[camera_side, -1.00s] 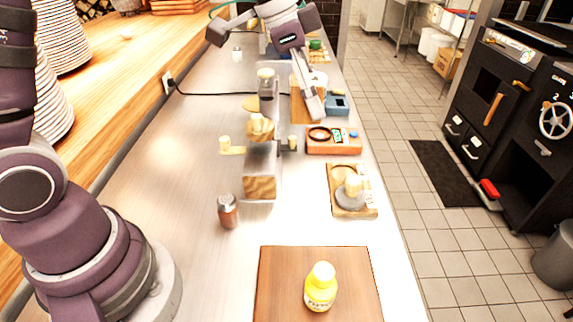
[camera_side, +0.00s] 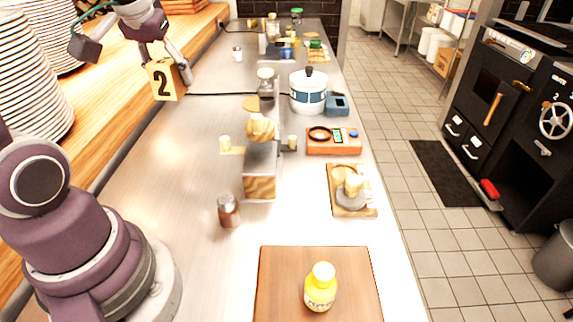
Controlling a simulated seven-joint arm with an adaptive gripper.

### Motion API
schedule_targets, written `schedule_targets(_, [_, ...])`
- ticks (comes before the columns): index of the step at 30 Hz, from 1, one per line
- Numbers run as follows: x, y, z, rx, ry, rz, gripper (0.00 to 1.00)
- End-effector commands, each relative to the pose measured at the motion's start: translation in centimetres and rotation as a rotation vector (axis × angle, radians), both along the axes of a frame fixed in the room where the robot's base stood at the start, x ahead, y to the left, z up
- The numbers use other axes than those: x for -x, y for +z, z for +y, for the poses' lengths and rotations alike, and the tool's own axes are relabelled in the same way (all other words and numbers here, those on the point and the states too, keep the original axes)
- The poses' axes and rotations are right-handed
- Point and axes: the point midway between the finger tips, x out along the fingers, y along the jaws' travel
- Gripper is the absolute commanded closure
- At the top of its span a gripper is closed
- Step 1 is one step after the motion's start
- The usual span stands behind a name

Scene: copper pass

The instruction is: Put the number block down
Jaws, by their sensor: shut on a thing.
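The number block (camera_side: 166,80) is a yellow block with a black "2" on its front face. It is at the upper left, slightly tilted, in front of the wooden shelf's edge. My gripper (camera_side: 168,60) is shut on its upper part from above. The block appears to be in the air near the left side of the steel counter (camera_side: 150,165); its exact height above the surface is hard to tell.
A white and blue pot (camera_side: 308,92) stands right of the counter's middle. Stacked plates (camera_side: 28,100) stand on the left shelf. The counter's left side is mostly clear.

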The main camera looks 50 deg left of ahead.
Motion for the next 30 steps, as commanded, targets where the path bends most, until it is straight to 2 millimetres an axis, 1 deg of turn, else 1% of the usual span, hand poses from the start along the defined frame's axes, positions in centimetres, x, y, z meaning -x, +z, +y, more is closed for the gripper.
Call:
schedule_targets(4, [2.0, -0.1, 1.4, -0.003, 0.144, -0.010, 0.94])
schedule_targets(5, [2.1, -0.6, 1.4, -0.002, 0.148, -0.006, 0.94])
schedule_targets(10, [2.0, -3.4, 1.3, 0.000, 0.141, -0.002, 0.94])
schedule_targets(14, [2.0, -6.1, 1.3, 0.002, 0.141, 0.000, 0.94])
schedule_targets(21, [2.1, -12.5, 1.2, 0.003, 0.139, 0.006, 0.94])
schedule_targets(24, [2.0, -14.4, 1.2, 0.003, 0.138, 0.003, 0.94])
schedule_targets(28, [1.8, -15.7, 1.3, 0.000, 0.138, -0.003, 0.94])
schedule_targets(30, [1.1, -16.0, 1.9, -0.001, 0.139, -0.007, 0.94])
